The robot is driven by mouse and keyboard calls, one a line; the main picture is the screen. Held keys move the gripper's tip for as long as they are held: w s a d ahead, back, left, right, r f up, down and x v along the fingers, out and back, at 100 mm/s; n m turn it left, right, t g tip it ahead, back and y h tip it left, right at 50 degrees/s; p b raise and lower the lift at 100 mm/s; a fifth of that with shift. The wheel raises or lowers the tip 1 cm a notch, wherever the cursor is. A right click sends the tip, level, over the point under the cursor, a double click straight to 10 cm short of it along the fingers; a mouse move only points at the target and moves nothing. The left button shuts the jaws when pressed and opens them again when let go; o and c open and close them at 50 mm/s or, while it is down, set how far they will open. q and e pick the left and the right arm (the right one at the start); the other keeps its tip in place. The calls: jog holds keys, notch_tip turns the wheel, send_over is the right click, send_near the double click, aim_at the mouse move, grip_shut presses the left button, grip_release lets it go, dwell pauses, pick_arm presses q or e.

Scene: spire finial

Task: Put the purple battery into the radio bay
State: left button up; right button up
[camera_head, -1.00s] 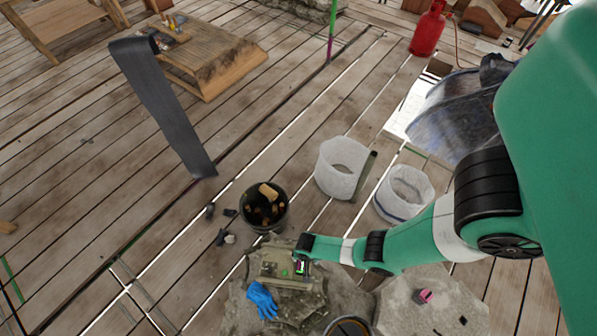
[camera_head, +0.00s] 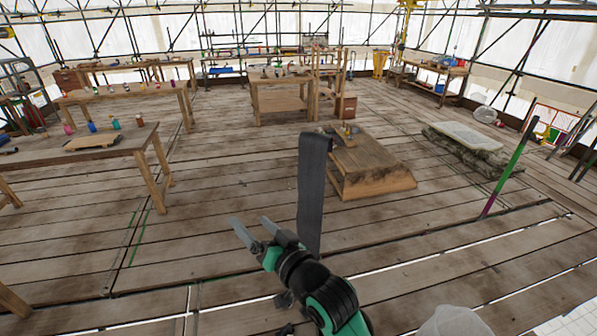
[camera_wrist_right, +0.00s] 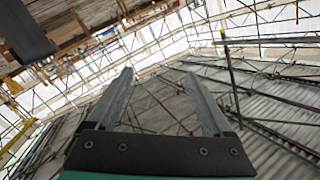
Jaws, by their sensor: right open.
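My right gripper (camera_head: 250,219) is raised above the plank floor in the head view, with its two grey fingers apart and nothing between them. The right wrist view shows the same open fingers (camera_wrist_right: 158,75), pointing at scaffolding and pale sheeting. I cannot make out the purple battery or the radio bay in either current view. My left gripper is not in view.
A dark upright strip (camera_head: 311,195) stands just right of the gripper. A low wooden block (camera_head: 372,178) lies behind it. Tables with bottles (camera_head: 90,145) stand at left, and a green and purple pole (camera_head: 508,168) at right. The plank floor (camera_head: 210,245) is open at left.

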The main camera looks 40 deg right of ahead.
jog(key=s+a+r+n+t+y, duration=0.1)
jog(key=s+r+n+t, duration=0.15)
jog(key=r, duration=0.75)
jog(key=s+a+r+n+t, duration=0.1)
jog(key=s+a+r+t, duration=0.2)
jog(key=r, duration=0.7)
jog(key=s+r+n+t+y, duration=0.1)
jog(key=s+r+n+t, duration=0.2)
jog(key=s+r, duration=1)
jog(key=shift+s+a+r+n+t+y, duration=0.3)
jog(key=shift+r+t, duration=0.2)
jog(key=shift+t, duration=0.55)
